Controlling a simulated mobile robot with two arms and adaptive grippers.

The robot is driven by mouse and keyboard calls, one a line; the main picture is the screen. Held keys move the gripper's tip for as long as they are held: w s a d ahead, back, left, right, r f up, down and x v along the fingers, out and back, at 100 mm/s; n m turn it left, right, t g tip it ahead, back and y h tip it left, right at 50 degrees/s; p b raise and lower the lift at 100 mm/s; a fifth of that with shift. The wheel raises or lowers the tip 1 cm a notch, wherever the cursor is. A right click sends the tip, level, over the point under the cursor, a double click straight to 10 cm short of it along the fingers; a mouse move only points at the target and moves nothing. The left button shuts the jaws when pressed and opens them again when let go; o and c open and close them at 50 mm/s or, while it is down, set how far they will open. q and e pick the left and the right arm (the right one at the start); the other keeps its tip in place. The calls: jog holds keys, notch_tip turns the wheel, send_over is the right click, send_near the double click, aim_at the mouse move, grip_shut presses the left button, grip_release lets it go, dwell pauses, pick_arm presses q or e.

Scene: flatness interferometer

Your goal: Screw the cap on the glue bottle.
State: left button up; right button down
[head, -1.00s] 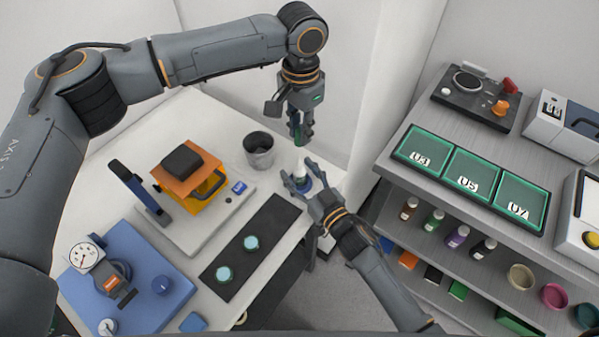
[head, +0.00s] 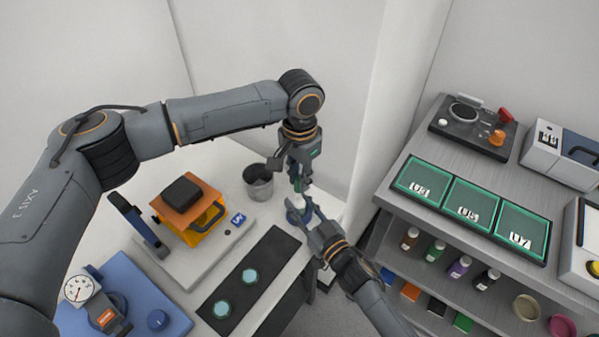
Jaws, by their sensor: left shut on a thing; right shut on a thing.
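The glue bottle (head: 299,208) is small with a white upper part and stands near the right edge of the white table. My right gripper (head: 298,217) reaches in from the lower right and is shut around the bottle's body, hiding much of it. My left gripper (head: 297,184) points down from above, directly over the bottle. It is shut on the small green cap (head: 298,187), which is mostly hidden between the fingers. The cap is at or just above the bottle's top; I cannot tell whether they touch.
A dark grey cup (head: 258,188) stands just left of the grippers. A black mat (head: 236,290) with two pale green discs lies in front. Shelves (head: 393,197) with trays and bottles are at right.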

pick_arm(q)
jog(key=shift+f, duration=0.1)
dwell(0.4)
jog(key=shift+f, duration=0.8)
jog(key=shift+f, duration=0.55)
